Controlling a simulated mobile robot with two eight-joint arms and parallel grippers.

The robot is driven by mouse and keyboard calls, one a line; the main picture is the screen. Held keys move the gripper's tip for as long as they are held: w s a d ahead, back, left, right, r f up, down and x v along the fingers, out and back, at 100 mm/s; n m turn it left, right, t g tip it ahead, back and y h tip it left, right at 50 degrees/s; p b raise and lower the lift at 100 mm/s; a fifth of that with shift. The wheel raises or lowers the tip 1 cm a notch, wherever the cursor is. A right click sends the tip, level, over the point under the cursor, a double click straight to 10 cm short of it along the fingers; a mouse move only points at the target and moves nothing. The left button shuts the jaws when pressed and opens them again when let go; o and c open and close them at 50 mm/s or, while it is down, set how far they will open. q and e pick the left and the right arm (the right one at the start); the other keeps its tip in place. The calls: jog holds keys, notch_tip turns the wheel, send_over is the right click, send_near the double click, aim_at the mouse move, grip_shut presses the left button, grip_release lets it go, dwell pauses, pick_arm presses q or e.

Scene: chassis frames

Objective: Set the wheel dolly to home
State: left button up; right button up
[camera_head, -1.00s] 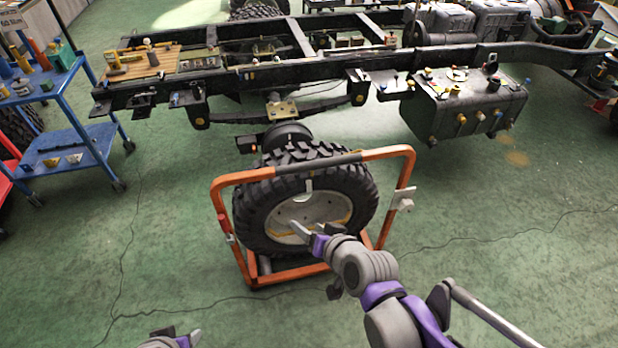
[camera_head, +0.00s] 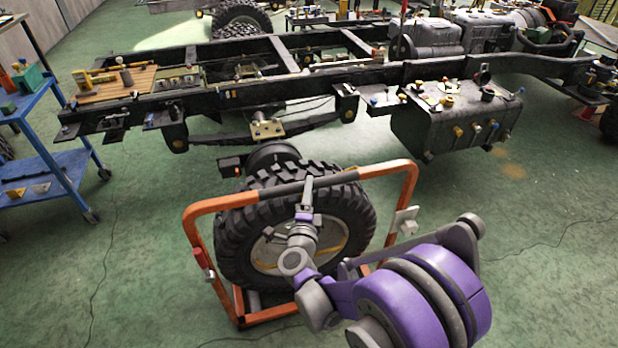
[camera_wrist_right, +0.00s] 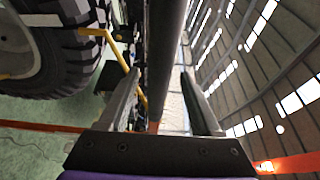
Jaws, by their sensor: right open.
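The wheel dolly (camera_head: 388,170) is an orange tube frame with a dark sleeve (camera_head: 338,180) on the middle of its top bar. It carries a large black tyre (camera_head: 232,250) with a pale hub. My right gripper (camera_head: 307,186) is at the dark sleeve, in front of the tyre. In the right wrist view, the open fingers (camera_wrist_right: 158,92) stand either side of a dark bar (camera_wrist_right: 167,45). Whether they touch the bar cannot be told. My right arm hides part of the hub and lower frame. My left gripper is out of view.
The black chassis frame (camera_head: 310,85) stands just behind the dolly, with an axle hub (camera_head: 272,157) close behind the tyre. A black tank (camera_head: 455,120) hangs at right. A blue cart (camera_head: 45,150) stands at left. The green floor (camera_head: 130,270) is clear at front left.

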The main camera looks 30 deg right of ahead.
jog(key=x, duration=0.6)
grip_shut()
dwell(1.3)
